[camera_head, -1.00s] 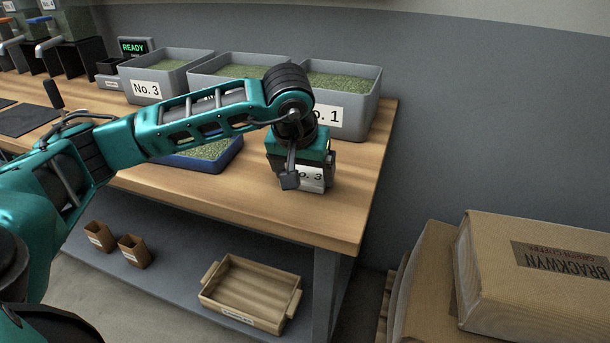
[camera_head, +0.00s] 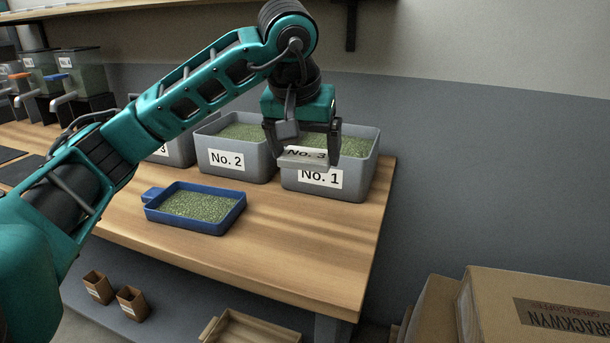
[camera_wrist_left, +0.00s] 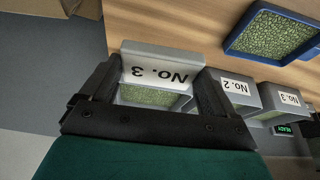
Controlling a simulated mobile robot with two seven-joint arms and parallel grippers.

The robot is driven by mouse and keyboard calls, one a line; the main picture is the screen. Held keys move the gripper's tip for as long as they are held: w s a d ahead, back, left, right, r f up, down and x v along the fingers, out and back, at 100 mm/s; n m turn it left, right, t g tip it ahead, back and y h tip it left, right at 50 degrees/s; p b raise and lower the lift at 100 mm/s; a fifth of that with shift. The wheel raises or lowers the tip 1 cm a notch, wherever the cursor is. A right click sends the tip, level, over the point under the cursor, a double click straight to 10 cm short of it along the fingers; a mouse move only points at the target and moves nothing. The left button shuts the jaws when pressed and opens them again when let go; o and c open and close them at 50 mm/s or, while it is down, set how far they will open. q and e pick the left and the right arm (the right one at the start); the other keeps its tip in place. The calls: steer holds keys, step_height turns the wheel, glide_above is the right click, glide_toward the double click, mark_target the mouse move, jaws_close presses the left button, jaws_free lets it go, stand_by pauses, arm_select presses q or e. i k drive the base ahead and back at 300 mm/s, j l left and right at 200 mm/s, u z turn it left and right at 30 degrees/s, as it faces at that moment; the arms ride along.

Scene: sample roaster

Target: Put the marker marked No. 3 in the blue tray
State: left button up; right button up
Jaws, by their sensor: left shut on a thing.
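The No. 3 marker (camera_head: 304,154) is a small grey block with a white label. My left gripper (camera_head: 302,150) is shut on it and holds it up in front of the No. 1 bin (camera_head: 352,183), above the table. In the left wrist view the marker (camera_wrist_left: 160,70) sits between the two fingers, its label upside down. The blue tray (camera_head: 190,226), filled with green beans, lies on the table to the left of and below the gripper. The tray also shows at the upper right of the left wrist view (camera_wrist_left: 240,49). My right gripper is not in view.
The No. 2 bin (camera_head: 229,160) and another grey bin (camera_head: 174,150), partly hidden by my arm, stand left of the No. 1 bin. The wooden table (camera_head: 290,250) is bare right of the tray. Cardboard boxes (camera_head: 540,310) stand at the lower right.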

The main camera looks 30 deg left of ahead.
mark_target(192, 208)
steer(key=k+j, duration=0.1)
steer(key=j, duration=0.6)
steer(key=k+j, duration=0.1)
steer(key=j, duration=0.65)
